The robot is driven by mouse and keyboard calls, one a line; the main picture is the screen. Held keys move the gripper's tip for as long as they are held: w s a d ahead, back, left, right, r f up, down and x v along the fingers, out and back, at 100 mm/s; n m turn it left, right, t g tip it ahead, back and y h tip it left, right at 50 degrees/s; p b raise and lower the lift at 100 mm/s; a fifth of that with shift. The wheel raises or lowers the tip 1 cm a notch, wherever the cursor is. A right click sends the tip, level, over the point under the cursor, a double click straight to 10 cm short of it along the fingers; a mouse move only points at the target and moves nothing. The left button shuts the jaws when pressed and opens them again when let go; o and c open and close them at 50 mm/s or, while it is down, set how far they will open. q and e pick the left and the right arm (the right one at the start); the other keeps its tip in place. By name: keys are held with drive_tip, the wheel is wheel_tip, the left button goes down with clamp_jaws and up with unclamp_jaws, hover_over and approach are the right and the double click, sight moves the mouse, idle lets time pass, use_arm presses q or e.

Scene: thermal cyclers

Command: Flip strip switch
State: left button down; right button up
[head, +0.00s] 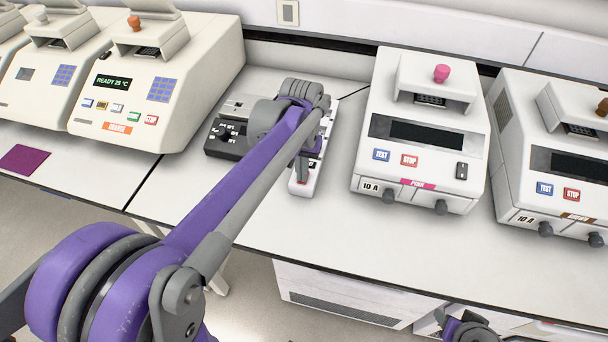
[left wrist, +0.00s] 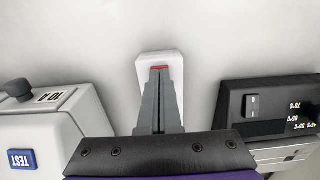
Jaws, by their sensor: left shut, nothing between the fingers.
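The white power strip (head: 301,191) lies on the bench between a black-fronted device and the PINK cycler. Most of it is hidden by my left arm in the head view. In the left wrist view the end of the strip (left wrist: 176,62) shows beyond my fingers. A red switch (left wrist: 160,68) shows right at the fingertips; I cannot tell if they touch it or how it is set. My left gripper (head: 303,171) is shut and empty, over the strip; its closed fingers also show in the left wrist view (left wrist: 159,76).
The black-fronted device (head: 226,137) stands close left of the strip. The PINK cycler (head: 420,140) is to the right, with another cycler (head: 560,150) beyond it. The ORANGE cycler (head: 155,85) is at left. Bench in front of the strip is clear.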

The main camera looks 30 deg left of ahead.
use_arm(q)
drive_tip(key=shift+r, duration=0.1)
use_arm(e)
drive_tip(key=shift+r, duration=0.1)
use_arm(q)
wheel_tip(320, 180, up, 7)
drive_tip(key=p, duration=0.3)
use_arm(e)
drive_tip(key=r, duration=0.1)
drive_tip(key=w+r, duration=0.1)
drive_tip(key=r, duration=0.1)
drive_tip(key=w+r, duration=0.1)
drive_tip(key=r, duration=0.1)
drive_tip(key=shift+w, duration=0.25)
drive_tip(key=shift+s, duration=0.1)
use_arm(q)
drive_tip(key=shift+s, duration=0.1)
